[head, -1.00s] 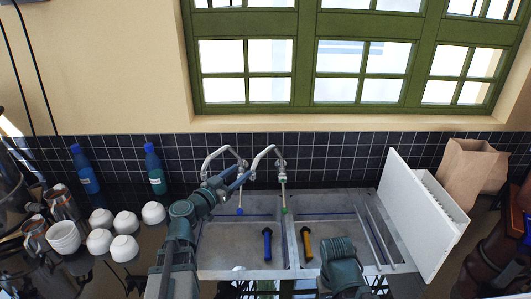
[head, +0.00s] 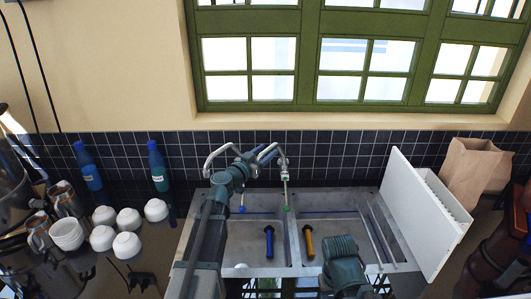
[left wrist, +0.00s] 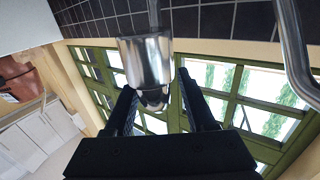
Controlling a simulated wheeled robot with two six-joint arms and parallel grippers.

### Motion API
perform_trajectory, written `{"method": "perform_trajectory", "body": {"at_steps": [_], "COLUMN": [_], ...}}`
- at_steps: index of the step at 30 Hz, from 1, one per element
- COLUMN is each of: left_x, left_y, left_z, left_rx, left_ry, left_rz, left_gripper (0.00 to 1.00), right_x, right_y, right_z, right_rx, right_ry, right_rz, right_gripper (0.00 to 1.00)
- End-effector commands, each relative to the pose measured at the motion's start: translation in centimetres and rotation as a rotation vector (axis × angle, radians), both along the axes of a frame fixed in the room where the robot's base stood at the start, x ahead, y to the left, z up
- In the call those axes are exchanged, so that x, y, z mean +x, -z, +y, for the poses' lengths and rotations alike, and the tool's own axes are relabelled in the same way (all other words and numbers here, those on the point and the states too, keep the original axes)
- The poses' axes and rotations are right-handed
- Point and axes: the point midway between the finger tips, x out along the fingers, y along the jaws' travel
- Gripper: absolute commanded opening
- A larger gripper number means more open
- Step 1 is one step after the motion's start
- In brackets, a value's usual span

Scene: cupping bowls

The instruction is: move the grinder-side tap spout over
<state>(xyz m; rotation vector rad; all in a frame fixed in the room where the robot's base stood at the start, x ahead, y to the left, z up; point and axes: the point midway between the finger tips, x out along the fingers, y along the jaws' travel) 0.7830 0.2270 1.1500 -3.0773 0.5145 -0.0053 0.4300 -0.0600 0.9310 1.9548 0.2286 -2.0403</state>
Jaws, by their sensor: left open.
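Two chrome taps stand at the back of the double sink: a left tap spout (head: 209,160) and a right tap (head: 284,163). The pictures do not settle which is the grinder-side one. My left gripper (head: 262,155) is at the taps, by the right spout, and hides part of it. In the left wrist view, the open fingers (left wrist: 160,108) have a chrome tap part (left wrist: 147,65) between and just beyond them; contact cannot be told. Another chrome pipe (left wrist: 298,50) curves at the right. My right gripper is out of view.
The sink rim (head: 296,262) borders basins with a blue-handled tool (head: 269,241) and a yellow-handled one (head: 308,241). A white rack (head: 420,210) stands right, beside a paper bag (head: 474,170). Bottles (head: 158,168) and several white bowls (head: 127,245) stand left.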

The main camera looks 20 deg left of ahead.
Motion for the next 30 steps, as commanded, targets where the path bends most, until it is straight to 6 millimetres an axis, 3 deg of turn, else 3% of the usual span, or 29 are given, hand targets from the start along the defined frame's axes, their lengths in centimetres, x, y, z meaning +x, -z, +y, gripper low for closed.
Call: {"method": "perform_trajectory", "body": {"at_steps": [8,18,30], "left_x": [0.09,0.08,0.08], "left_y": [0.0,0.0,0.0], "left_z": [-0.03,-0.01,0.01], "left_rx": [0.0,0.0,0.0], "left_ry": [0.0,-0.001,-0.001], "left_rz": [0.0,0.0,0.0], "left_gripper": [0.56,0.0,0.0], "right_x": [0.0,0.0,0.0], "right_y": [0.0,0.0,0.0], "right_z": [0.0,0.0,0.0], "right_rx": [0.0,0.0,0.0], "right_ry": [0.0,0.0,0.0], "right_rz": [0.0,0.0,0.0], "right_gripper": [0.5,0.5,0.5]}}
